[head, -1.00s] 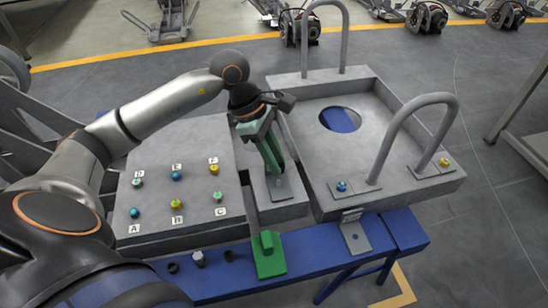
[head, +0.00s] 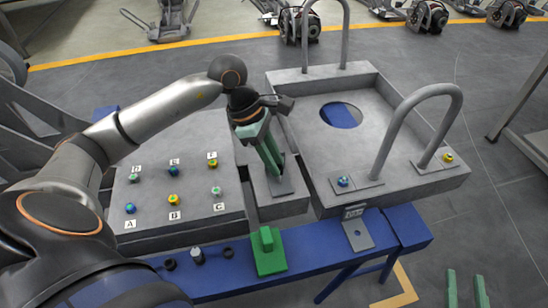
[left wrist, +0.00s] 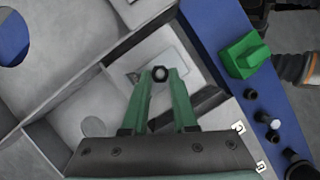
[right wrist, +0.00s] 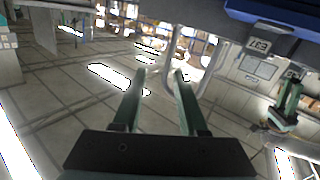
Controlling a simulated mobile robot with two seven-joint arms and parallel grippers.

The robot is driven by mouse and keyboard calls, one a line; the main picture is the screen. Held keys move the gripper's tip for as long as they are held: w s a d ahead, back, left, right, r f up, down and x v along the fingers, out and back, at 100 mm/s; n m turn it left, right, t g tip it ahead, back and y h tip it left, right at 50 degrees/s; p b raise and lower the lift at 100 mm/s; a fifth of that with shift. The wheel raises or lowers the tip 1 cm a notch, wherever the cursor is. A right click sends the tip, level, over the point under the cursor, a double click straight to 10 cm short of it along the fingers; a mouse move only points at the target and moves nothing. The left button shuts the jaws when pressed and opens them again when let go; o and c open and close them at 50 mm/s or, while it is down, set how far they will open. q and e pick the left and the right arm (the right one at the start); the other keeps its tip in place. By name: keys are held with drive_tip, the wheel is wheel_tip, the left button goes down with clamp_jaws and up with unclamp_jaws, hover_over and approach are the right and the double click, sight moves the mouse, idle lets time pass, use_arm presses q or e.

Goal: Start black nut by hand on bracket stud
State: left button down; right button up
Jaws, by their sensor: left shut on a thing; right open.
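My left gripper (head: 277,178) points down over the bracket plate (head: 287,188) in the narrow grey tray between the two larger panels. In the left wrist view its green fingers (left wrist: 160,76) are shut on the small black nut (left wrist: 160,73), whose centre looks light. The bracket plate (left wrist: 150,68) lies beneath the nut. The bracket stud is hidden, and I cannot tell whether the nut touches it. My right gripper (right wrist: 160,74) is open and empty; its fingertips also show at the bottom right of the head view (head: 467,288).
Dark round parts (head: 170,264) (head: 228,252) and a light-topped part (head: 197,257) stand on the blue beam (head: 210,285), beside a green block (head: 269,262). The lettered panel (head: 195,190) lies left; the right tray (head: 310,92) has tall handles (head: 440,95).

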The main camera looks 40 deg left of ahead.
use_arm(q)
drive_tip(key=shift+n, duration=0.4)
drive_tip(key=n, duration=0.2)
drive_tip(key=n+t+y+p, duration=0.1)
drive_tip(key=n, duration=0.1)
drive_tip(key=n+t+y+p, duration=0.1)
drive_tip(key=n, duration=0.1)
drive_tip(key=shift+s+d+n, duration=0.25)
drive_tip(key=shift+s+n, duration=0.05)
drive_tip(key=shift+n, duration=0.1)
drive_tip(key=shift+d+n+t+y, duration=0.1)
drive_tip(key=shift+n+t+y, duration=0.25)
drive_tip(key=shift+n, duration=0.75)
drive_tip(key=shift+d+n+y, duration=0.15)
drive_tip(key=shift+n+y, duration=0.3)
drive_tip(key=shift+n, duration=0.55)
drive_tip(key=shift+n+y, duration=0.3)
drive_tip(key=shift+n, duration=0.6)
drive_tip(key=shift+n+y, duration=0.3)
drive_tip(key=shift+n, duration=0.4)
use_arm(e)
drive_tip(key=s+f+g, duration=0.2)
drive_tip(key=f+g, duration=0.1)
drive_tip(key=f, duration=0.3)
drive_tip(key=s+f+m+g+h, duration=0.1)
drive_tip(key=s+f+g, duration=0.1)
drive_tip(key=f, duration=0.4)
drive_tip(key=shift+s+m+g, duration=0.2)
drive_tip(key=shift+m+g, duration=0.1)
drive_tip(key=shift+g, duration=0.1)
